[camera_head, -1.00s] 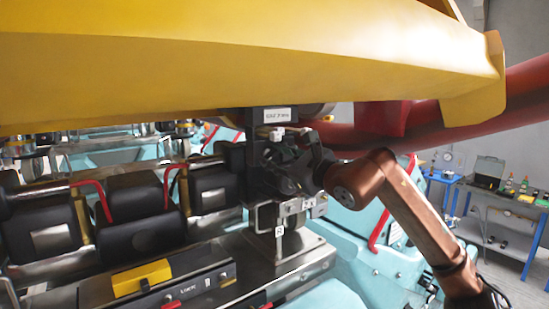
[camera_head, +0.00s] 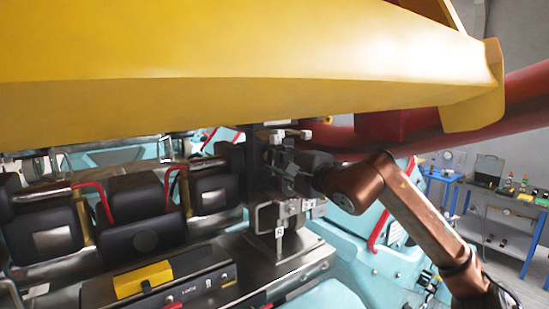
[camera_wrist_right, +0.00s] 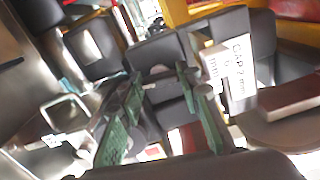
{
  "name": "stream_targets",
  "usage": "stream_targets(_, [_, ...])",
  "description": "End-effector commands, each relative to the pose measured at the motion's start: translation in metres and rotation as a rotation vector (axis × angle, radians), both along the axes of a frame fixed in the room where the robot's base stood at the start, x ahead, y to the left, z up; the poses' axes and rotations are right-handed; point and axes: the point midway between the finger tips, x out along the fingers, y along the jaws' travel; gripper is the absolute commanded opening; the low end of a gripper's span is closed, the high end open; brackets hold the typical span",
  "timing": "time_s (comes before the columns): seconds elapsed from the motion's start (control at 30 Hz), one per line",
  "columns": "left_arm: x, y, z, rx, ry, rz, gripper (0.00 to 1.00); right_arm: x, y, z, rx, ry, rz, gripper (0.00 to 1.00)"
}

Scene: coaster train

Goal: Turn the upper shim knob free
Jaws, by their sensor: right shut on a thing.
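My right gripper (camera_head: 277,163) reaches in from the right to the dark bracket under the yellow body. In the right wrist view its two green-grey fingers (camera_wrist_right: 160,85) close around a dark part, which I take for the upper shim knob; it is mostly hidden and its edges are unclear. A white label reading about "GAP 7 mm" (camera_wrist_right: 240,70) is beside the fingers in the wrist view. A pale block (camera_head: 276,134) sits just above the gripper. Lower on the bracket are metal fittings with a small tag (camera_head: 279,232). My left gripper is not in view.
The large yellow body (camera_head: 240,85) hangs close above my gripper. A console with a yellow block (camera_head: 143,278) is in front. A blue workbench (camera_head: 497,195) stands far right.

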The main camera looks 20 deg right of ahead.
Motion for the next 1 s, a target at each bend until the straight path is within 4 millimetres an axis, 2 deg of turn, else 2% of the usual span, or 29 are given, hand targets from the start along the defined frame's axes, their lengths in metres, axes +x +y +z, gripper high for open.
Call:
stream_targets(0.3, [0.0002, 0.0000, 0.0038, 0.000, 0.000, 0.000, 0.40, -0.0001, 0.0008, -0.0010, -0.119, -0.041, 0.001, 0.07])
stream_targets(0.87, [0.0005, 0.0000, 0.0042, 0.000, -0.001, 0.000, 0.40, 0.0001, 0.0010, -0.0020, -0.144, -0.049, 0.001, 0.07])
stream_targets(0.9, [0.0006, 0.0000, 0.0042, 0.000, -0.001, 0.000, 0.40, 0.0001, 0.0010, -0.0020, -0.144, -0.049, 0.002, 0.34])
stream_targets(1.0, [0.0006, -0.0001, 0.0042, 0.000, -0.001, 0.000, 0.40, 0.0001, 0.0009, -0.0018, -0.143, -0.049, 0.001, 0.39])
